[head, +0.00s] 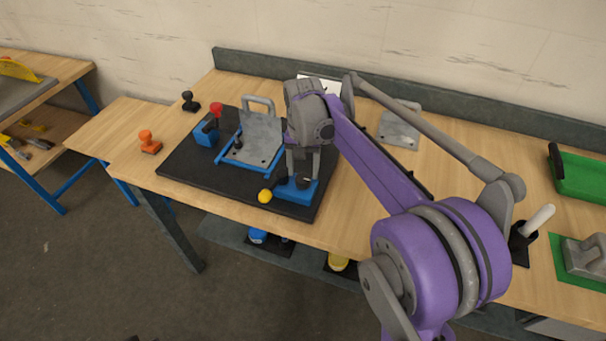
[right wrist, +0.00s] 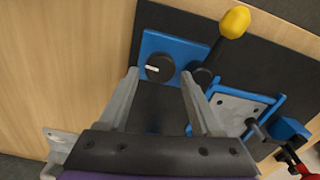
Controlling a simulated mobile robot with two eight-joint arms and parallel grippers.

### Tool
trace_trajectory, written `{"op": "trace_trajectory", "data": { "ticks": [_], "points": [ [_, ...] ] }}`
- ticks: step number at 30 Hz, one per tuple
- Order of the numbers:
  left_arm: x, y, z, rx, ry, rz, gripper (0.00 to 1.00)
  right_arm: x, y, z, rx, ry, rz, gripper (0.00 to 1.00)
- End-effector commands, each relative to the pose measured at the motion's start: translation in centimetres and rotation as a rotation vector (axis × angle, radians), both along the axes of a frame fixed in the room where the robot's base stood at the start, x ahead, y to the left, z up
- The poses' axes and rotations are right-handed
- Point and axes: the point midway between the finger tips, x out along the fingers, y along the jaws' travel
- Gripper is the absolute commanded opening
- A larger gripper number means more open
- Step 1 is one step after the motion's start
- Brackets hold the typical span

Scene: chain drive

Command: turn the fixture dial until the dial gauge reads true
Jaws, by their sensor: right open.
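The fixture dial is a round black knob (right wrist: 160,68) with a white mark on a blue block (right wrist: 186,48). In the head view the blue block (head: 296,193) sits at the front right of a black base plate (head: 195,171), the dial partly hidden by my gripper. My right gripper (head: 302,175) points down over it. In the right wrist view my right gripper (right wrist: 159,76) is open, with the dial just beyond and between its fingertips; contact cannot be told. I cannot make out a gauge face. My left gripper is not in view.
A yellow-knobbed lever (right wrist: 234,22) stands close beside the dial. A grey plate (head: 257,137) in a blue frame and a red-knobbed blue block (head: 206,134) share the base. An orange stamp-like handle (head: 149,142) and a grey handled plate (head: 399,130) stand on the bench.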

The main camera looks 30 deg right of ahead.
Motion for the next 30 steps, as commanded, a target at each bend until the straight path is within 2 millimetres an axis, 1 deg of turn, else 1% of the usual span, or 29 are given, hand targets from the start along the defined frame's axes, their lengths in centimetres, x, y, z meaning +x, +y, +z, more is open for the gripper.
{"op": "trace_trajectory", "data": {
  "ticks": [1,3,6,15,17,18,20,24,26,27,30],
  "points": [
    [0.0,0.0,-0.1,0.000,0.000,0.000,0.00,0.0,0.0,-0.7,0.000,0.000,0.000,0.66],
    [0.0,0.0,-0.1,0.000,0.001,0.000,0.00,0.0,0.0,-1.4,0.000,0.000,0.000,0.66],
    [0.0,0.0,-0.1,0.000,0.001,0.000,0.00,0.0,0.0,-2.0,0.000,0.000,0.000,0.66],
    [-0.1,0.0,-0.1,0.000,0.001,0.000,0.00,0.0,0.0,-2.2,-0.001,-0.001,0.001,0.66],
    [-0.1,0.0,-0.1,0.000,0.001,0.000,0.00,0.0,0.0,-2.2,-0.001,-0.001,0.001,0.56],
    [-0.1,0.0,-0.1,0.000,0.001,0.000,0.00,0.0,0.0,-2.2,-0.001,-0.001,0.001,0.49],
    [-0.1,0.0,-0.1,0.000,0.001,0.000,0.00,0.0,0.0,-2.2,-0.001,-0.001,0.001,0.39],
    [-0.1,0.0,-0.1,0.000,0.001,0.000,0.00,0.0,0.0,-2.2,-0.001,-0.001,0.001,0.13],
    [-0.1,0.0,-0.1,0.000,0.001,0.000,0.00,0.0,0.0,-2.2,0.000,-0.001,0.001,0.03],
    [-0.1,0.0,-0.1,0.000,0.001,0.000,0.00,0.0,0.0,-2.2,0.000,-0.001,0.001,0.00],
    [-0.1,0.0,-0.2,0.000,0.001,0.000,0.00,0.0,0.0,-2.2,0.000,-0.001,0.020,0.00]
  ]
}}
